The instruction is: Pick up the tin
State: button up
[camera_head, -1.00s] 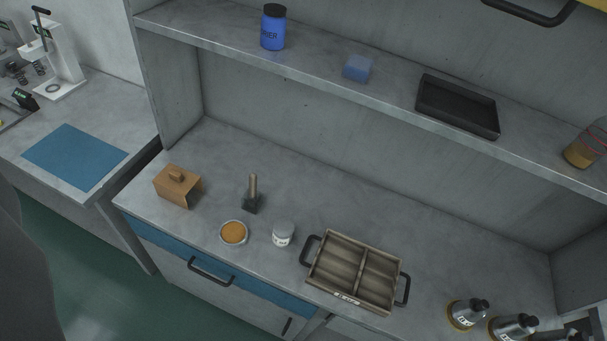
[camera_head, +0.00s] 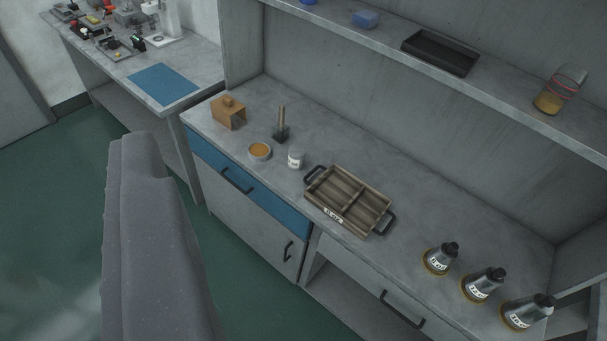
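A small pale round container with a label (camera_head: 296,158) stands upright on the grey counter, left of the wooden tray. A shallow round dish with orange contents (camera_head: 259,151) sits just left of it. I cannot tell for sure which of the two is the tin. Neither is touched by anything of mine. A large grey part of my own body fills the lower left of the view. My gripper's fingers do not show.
A divided wooden tray with black handles (camera_head: 384,212), a brown box (camera_head: 229,113) and a dark block with an upright handle (camera_head: 281,131) stand on the counter. Several metal bottles (camera_head: 482,285) stand at right. A shelf with a black tray (camera_head: 440,53) overhangs the back.

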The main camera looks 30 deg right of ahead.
aim_at(297, 153)
jog(key=z, duration=0.75)
jog(key=i, duration=1.05)
jog(key=u, duration=3.7)
jog(key=i, duration=0.9)
